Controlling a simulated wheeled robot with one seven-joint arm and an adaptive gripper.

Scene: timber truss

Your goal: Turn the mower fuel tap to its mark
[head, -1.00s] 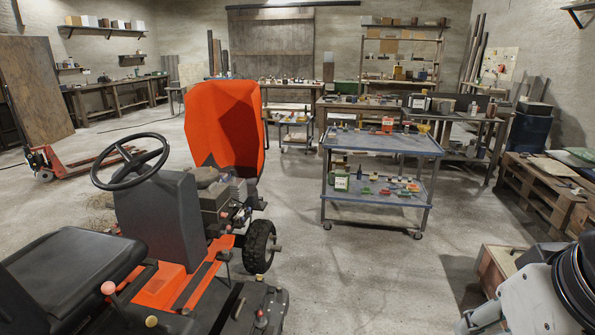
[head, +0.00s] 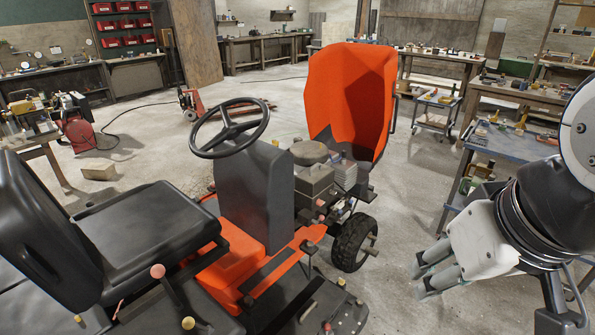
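The orange ride-on mower (head: 205,270) stands in the middle of the head view, with a black seat, a steering wheel and its orange hood (head: 350,100) tipped up. Its engine (head: 315,180) is exposed between the steering column and the hood. Small red and pale fittings show low on the engine's side, but I cannot tell which one is the fuel tap, and no mark can be made out. My gripper (head: 418,281) is at the lower right, to the right of the front wheel and apart from the mower. Its fingers point left and hold nothing that I can see; their gap is unclear.
A blue-topped trolley (head: 510,143) stands behind my arm on the right. The mower's front wheel (head: 354,242) and dark deck lie between the engine and the near floor. Bare concrete floor (head: 405,200) shows between the wheel and the trolley. Benches line the back wall.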

